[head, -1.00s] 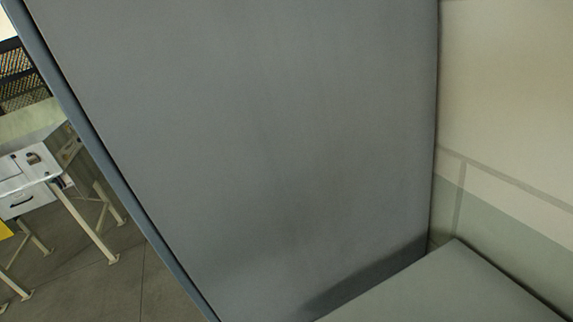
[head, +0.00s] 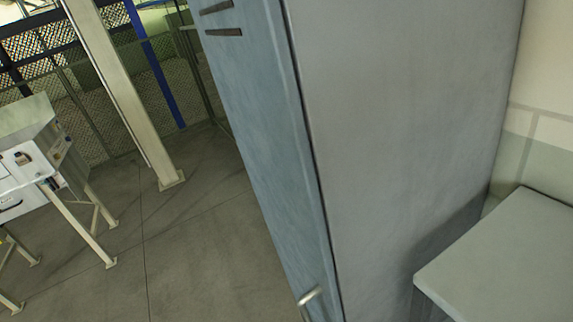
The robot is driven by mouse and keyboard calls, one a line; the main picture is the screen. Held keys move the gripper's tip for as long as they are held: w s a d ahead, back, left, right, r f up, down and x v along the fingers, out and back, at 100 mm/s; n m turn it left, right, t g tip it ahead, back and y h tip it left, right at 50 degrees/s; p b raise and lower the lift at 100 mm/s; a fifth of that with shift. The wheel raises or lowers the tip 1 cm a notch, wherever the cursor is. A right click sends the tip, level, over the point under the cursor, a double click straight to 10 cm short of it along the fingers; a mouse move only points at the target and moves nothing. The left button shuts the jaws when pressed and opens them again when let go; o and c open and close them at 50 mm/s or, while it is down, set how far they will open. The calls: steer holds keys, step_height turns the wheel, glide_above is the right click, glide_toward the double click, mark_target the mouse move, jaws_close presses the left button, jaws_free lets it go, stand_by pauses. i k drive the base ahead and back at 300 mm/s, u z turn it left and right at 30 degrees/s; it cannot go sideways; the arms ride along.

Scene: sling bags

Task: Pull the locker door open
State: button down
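The locker stands in the middle right of the head view. Its blue-grey door (head: 262,130) shows at a steep angle and looks shut against the grey side wall (head: 400,130). Dark vent slots (head: 223,32) are near the door's top in view. A small silver handle (head: 310,296) sits low on the door, close to the edge by the side wall, at the bottom of the picture. My gripper does not show in the view.
A grey bench or cabinet top (head: 505,265) stands against the wall to the locker's right. A white machine on legs (head: 25,165) is at the left. A beige post (head: 120,90) and mesh fence (head: 75,105) are behind. The floor (head: 200,245) left of the locker is clear.

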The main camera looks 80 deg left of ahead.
mark_target(246, 45)
steer(key=u, duration=2.9)
steer(key=k, duration=2.45)
steer(key=z, duration=0.7)
steer(key=i, duration=1)
steer(key=u, duration=0.15)
